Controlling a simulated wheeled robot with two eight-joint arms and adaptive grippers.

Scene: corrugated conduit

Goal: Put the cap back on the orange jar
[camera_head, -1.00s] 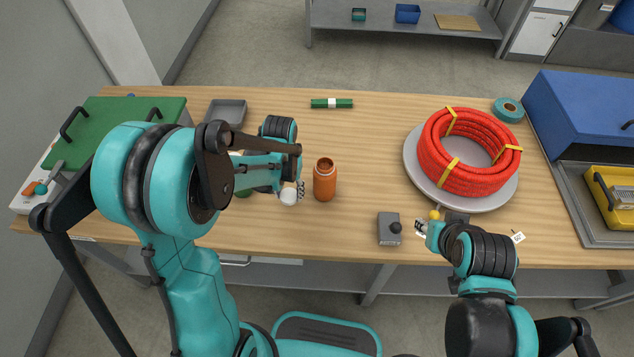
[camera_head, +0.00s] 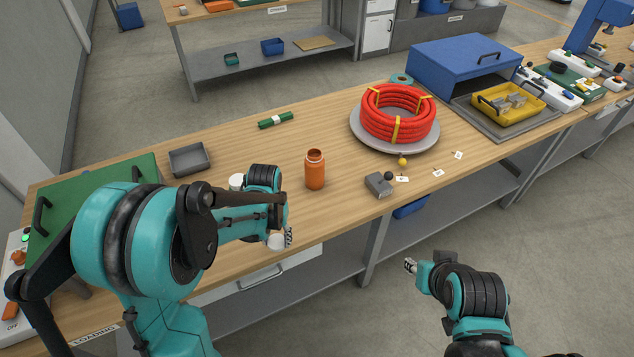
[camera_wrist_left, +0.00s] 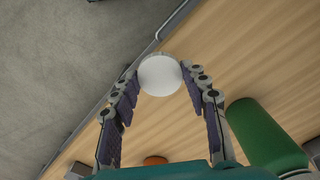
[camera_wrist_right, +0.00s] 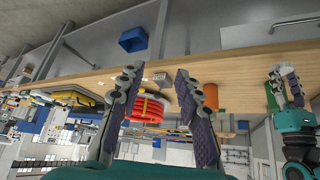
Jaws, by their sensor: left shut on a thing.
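The orange jar (camera_head: 315,171) stands upright on the wooden table, its mouth open at the top. It also shows in the right wrist view (camera_wrist_right: 211,96). My left gripper (camera_head: 281,239) is shut on a white round cap (camera_wrist_left: 160,75), left of the jar and close to the table's front edge. The cap (camera_head: 275,241) is partly hidden by the fingers in the head view. My right gripper (camera_head: 410,265) is empty, in front of the table, and its fingers stand apart in the right wrist view (camera_wrist_right: 155,75).
A green container (camera_wrist_left: 262,135) stands beside my left gripper, mostly hidden by my arm in the head view. A grey box with a black knob (camera_head: 379,185) and a yellow ball (camera_head: 402,162) lie right of the jar. Red conduit (camera_head: 398,115) sits on a grey disc (camera_head: 368,138) behind.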

